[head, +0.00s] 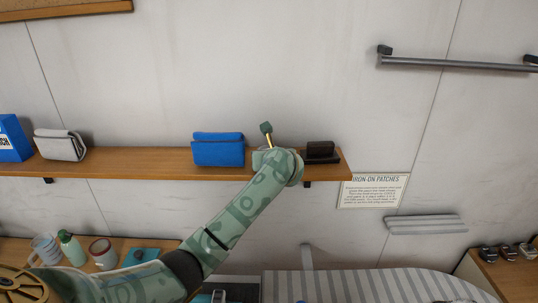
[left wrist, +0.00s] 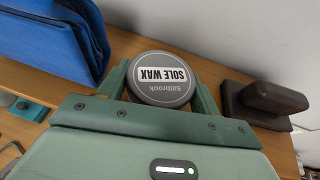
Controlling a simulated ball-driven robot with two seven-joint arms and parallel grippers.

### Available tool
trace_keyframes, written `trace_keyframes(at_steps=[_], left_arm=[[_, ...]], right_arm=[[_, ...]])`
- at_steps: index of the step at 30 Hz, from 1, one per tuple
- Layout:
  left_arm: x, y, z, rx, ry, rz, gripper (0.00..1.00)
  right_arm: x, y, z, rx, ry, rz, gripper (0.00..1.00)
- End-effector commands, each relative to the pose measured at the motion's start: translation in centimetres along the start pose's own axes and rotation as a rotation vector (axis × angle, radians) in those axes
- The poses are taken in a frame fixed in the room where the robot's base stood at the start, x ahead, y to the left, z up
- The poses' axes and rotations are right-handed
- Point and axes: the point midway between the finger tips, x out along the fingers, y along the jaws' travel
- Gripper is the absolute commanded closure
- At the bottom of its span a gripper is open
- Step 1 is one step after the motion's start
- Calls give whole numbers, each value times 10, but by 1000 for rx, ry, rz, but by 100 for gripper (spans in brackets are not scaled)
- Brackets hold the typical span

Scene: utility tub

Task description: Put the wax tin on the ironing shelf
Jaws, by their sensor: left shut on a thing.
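The wax tin (left wrist: 161,92), a round grey tin with a white "SOLE WAX" label, sits between the fingers of my left gripper (left wrist: 160,85) in the left wrist view. The fingers are shut on its sides. In the head view my left wrist (head: 277,165) is at the wooden wall shelf (head: 120,164), near its right end, and hides the tin. The shelf's wood also shows below the tin in the left wrist view (left wrist: 130,45). I cannot tell whether the tin touches it. My right gripper is not in view.
On the shelf, a blue cloth pouch (head: 218,149) is left of my gripper and a dark brown brush-like block (head: 320,151) is right of it. Below is a striped ironing board (head: 370,287). A rail (head: 450,65) is upper right.

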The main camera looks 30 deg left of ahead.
Motion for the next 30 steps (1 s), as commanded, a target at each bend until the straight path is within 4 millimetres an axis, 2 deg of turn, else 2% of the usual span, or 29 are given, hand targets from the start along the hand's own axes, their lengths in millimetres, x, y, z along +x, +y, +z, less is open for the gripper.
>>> trace_keyframes(at_steps=[2,13,14,16,26,30], left_arm=[[2,0,-4,0,-2,0,61],[4,0,-10,-2,-2,-1,61],[4,0,-11,-2,-1,-1,34],[4,0,-10,-2,-2,-1,15],[2,0,-6,-1,-2,-1,15],[-15,-2,-7,-3,-3,-5,15]], right_arm=[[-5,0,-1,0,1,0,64],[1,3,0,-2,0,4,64],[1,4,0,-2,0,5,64],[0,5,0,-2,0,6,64],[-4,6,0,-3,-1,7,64],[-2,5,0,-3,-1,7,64]])
